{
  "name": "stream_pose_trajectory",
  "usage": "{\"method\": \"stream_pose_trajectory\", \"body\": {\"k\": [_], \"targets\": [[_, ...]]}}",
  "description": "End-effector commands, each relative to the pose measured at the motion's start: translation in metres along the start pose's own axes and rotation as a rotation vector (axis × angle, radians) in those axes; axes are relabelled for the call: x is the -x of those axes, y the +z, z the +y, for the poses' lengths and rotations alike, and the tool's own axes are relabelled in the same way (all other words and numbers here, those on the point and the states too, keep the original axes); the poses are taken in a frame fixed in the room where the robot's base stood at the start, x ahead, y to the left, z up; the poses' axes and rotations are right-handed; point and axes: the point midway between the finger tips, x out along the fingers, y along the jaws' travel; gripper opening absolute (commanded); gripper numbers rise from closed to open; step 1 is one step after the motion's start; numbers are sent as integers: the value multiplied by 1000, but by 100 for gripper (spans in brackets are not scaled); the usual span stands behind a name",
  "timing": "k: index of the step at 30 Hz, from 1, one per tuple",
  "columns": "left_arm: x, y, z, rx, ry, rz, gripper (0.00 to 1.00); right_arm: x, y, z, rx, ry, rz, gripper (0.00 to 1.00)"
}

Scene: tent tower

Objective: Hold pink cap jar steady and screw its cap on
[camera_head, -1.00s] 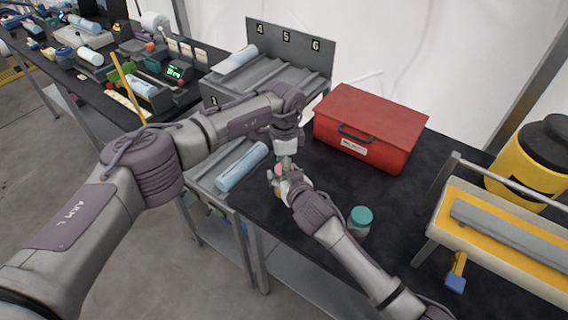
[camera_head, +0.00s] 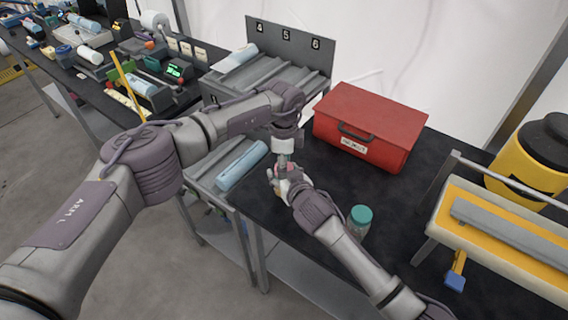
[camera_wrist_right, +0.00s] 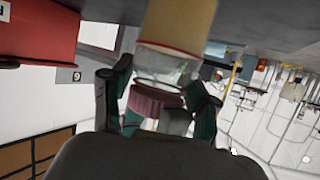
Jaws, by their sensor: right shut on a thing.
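The pink cap jar shows upside down in the right wrist view: its tan-filled body (camera_wrist_right: 178,25) is at the top, clear glass (camera_wrist_right: 165,68) below that, and the pink cap (camera_wrist_right: 155,103) lowest. My right gripper (camera_wrist_right: 168,118) is shut on the jar, one finger on each side near the glass and cap. In the head view my right gripper (camera_head: 279,180) hides most of the jar. My left gripper (camera_head: 283,160) points down right above the cap; its fingertips are too small to read. How far the cap is seated cannot be told.
A teal-capped jar (camera_head: 360,221) stands on the black table right of my right forearm. A red case (camera_head: 372,125) stands behind, a grey rack (camera_head: 262,78) with a blue cylinder (camera_head: 242,166) to the left. A yellow-and-grey rail fixture (camera_head: 500,235) stands at the right.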

Motion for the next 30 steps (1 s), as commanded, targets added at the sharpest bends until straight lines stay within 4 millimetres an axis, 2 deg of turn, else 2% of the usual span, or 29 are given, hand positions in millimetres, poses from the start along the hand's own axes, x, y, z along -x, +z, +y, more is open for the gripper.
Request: {"method": "stream_pose_trajectory", "body": {"k": [1,3,14,24,30], "targets": [[0,1,0,1,0,0,66,0,-1,0,0,-1,1,0],[0,0,0,2,0,0,76,0,-1,0,0,-1,1,0],[2,1,0,2,2,-2,76,0,0,2,0,3,0,0],[41,0,0,2,0,-1,76,0,0,1,0,2,0,0],[45,0,0,2,2,-1,76,0,0,0,0,1,1,0]]}}
